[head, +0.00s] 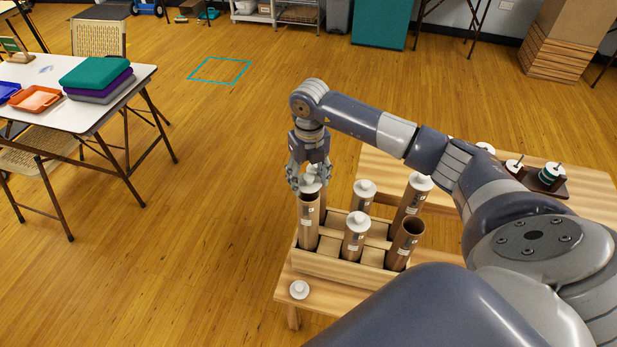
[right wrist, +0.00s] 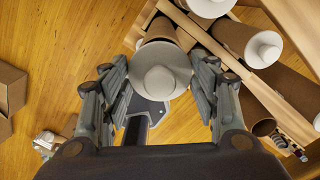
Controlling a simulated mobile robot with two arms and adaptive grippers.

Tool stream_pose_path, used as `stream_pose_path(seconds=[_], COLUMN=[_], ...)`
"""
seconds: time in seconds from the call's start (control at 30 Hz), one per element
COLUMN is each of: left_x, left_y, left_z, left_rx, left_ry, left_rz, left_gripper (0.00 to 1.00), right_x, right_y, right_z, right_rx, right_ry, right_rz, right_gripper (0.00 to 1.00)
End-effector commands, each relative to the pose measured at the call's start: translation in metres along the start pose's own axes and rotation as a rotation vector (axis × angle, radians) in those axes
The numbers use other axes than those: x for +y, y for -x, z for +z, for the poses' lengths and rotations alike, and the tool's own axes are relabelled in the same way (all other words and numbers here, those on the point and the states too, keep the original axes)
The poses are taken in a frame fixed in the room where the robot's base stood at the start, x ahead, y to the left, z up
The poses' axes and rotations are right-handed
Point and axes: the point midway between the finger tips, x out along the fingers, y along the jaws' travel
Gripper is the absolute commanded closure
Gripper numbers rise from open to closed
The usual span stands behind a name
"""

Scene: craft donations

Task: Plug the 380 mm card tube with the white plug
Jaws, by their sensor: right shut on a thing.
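My right gripper (head: 309,176) is shut on a white plug (right wrist: 160,78), which shows between its fingers in the right wrist view. The gripper points down over the brown card tube (head: 308,228) at the left of the wooden rack (head: 336,266). The plug (head: 311,187) is at this tube's top end; I cannot tell whether it is seated or just above. The tube stands upright in the rack and shows partly behind the plug in the right wrist view (right wrist: 160,28). The labels are too small to read. My left gripper is not in view.
Other plugged tubes (head: 355,242) stand close by in the rack. An open tube (head: 405,243) stands at its front right. A loose white plug (head: 299,290) lies on the wooden table (head: 284,288) at front left. Dark stands with discs (head: 548,178) are at right.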

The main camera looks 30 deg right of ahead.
Motion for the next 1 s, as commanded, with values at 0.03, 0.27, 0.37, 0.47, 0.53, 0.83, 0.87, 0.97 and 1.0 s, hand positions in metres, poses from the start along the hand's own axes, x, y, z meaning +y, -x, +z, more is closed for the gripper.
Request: stream_pose_path(seconds=[0.03, 0.27, 0.37, 0.47, 0.53, 0.83, 0.87, 0.97, 1.0], left_x=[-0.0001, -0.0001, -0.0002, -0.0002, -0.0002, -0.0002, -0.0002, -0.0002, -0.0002], left_y=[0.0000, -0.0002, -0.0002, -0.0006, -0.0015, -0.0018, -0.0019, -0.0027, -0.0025], left_z=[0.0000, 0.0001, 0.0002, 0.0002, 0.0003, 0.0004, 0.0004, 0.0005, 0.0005], left_rx=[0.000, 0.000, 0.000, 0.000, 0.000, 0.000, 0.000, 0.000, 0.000], left_ry=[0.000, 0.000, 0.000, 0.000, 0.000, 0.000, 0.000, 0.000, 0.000], left_rz=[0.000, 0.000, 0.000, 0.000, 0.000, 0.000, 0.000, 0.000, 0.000], left_gripper=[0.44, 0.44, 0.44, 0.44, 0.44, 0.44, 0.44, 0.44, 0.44], right_x=[-0.0001, -0.0001, -0.0001, -0.0001, -0.0002, -0.0001, -0.0001, 0.0000, 0.0000], right_y=[0.0001, -0.0001, -0.0002, -0.0004, -0.0006, -0.0003, -0.0004, -0.0013, -0.0012], right_z=[-0.0001, 0.0000, 0.0000, 0.0000, 0.0000, -0.0002, -0.0002, -0.0002, -0.0001], right_rx=[0.000, 0.000, 0.000, 0.000, 0.000, 0.000, 0.000, 0.000, 0.000], right_ry=[0.000, 0.000, 0.000, 0.000, 0.000, 0.000, 0.000, 0.000, 0.000], right_rz=[0.000, 0.000, 0.000, 0.000, 0.000, 0.000, 0.000, 0.000, 0.000], right_gripper=[0.55, 0.55, 0.55, 0.55, 0.55, 0.55, 0.55, 0.55, 0.40])
